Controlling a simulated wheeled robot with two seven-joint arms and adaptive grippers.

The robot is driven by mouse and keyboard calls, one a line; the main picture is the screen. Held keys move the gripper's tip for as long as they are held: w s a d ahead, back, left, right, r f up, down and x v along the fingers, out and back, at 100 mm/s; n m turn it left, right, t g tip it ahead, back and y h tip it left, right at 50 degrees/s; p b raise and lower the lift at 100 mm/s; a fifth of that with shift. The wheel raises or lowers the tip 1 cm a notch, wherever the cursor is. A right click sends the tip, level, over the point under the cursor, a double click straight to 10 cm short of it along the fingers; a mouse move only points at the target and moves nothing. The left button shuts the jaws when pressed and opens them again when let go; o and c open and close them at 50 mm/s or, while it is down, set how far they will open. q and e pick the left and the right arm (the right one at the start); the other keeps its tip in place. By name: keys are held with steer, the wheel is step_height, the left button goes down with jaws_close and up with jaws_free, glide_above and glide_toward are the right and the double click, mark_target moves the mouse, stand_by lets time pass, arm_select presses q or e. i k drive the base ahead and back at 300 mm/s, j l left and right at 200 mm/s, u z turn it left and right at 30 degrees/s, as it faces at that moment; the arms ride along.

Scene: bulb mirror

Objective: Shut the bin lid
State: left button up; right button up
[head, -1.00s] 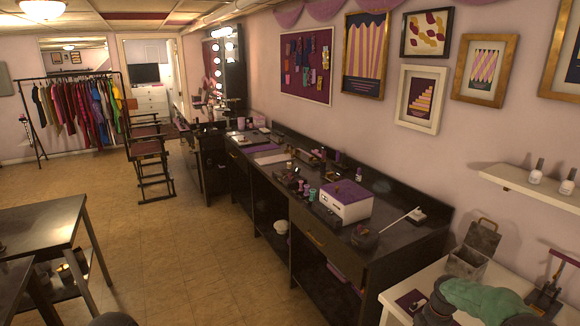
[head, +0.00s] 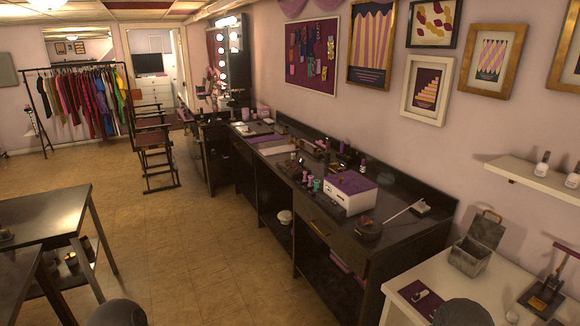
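A small grey bin (head: 466,265) stands on the white table at the right of the head view. Its lid (head: 487,231) stands up open at the back, with a handle-like loop at its top edge. The bin's opening faces up and its inside is mostly hidden. Neither of my grippers is in view, so nothing of mine is seen touching the bin or lid.
The white table (head: 402,309) also holds a dark press-like tool (head: 545,292) right of the bin and a small purple mat (head: 419,296) to the left. A white shelf (head: 530,180) with bottles hangs above. A long black counter (head: 395,254) runs behind.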

mark_target(483, 230)
steer(key=z, duration=1.4)
steer(key=i+j+z, duration=0.1)
steer(key=z, duration=0.8)
steer(key=j, duration=0.1)
